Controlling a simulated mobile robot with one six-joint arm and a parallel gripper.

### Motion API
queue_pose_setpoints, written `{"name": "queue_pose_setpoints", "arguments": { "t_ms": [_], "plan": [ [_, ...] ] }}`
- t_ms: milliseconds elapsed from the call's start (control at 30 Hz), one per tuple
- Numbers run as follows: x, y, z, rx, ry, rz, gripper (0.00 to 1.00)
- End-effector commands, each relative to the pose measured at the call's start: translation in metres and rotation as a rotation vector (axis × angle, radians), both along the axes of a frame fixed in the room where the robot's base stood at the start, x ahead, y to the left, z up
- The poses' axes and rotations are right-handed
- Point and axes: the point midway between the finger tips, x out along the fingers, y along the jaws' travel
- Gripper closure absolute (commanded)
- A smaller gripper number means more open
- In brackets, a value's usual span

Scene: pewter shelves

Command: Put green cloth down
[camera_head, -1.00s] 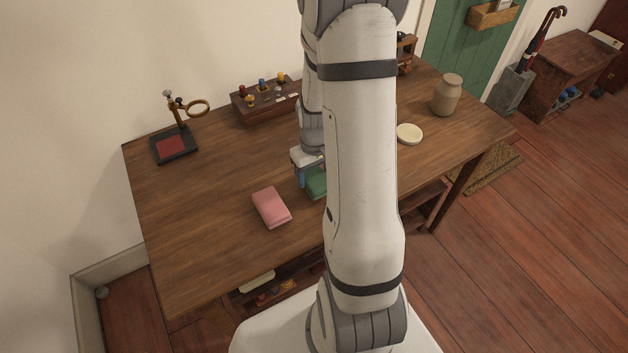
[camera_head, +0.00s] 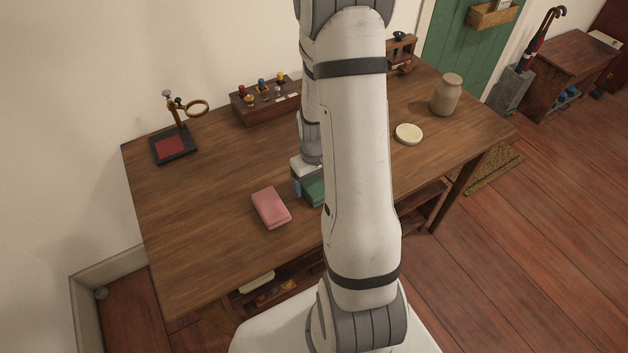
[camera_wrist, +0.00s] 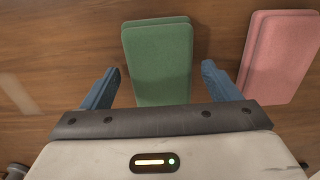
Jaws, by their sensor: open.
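A folded green cloth (camera_head: 313,191) lies on the wooden table (camera_head: 200,225), partly hidden by my arm in the head view. In the wrist view the green cloth (camera_wrist: 158,58) lies flat between and ahead of my fingers. My gripper (camera_wrist: 160,80) is open, with a blue finger on each side of the cloth's near end and a gap showing on both sides. In the head view only one blue fingertip of my gripper shows, beside the cloth.
A folded pink cloth (camera_head: 271,208) lies just left of the green one; in the wrist view it (camera_wrist: 280,55) is close to my right-hand finger. A magnifier stand (camera_head: 174,145), a rack of small bottles (camera_head: 262,105), a pale round dish (camera_head: 408,133) and a jar (camera_head: 446,95) stand farther off. The table's left part is clear.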

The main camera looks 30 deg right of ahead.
Motion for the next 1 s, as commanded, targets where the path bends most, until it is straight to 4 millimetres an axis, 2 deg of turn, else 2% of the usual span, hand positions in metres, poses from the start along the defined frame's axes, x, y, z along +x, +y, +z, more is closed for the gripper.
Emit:
{"name": "queue_pose_setpoints", "arguments": {
  "t_ms": [267, 367, 700, 1000],
  "plan": [
    [0.001, 0.000, 0.009, -0.001, -0.002, 0.001, 0.17],
    [0.001, 0.000, 0.024, -0.002, -0.005, 0.001, 0.17],
    [0.001, 0.000, 0.094, -0.002, -0.005, 0.001, 0.17],
    [-0.001, 0.004, 0.127, -0.002, -0.006, 0.002, 0.17]
  ]
}}
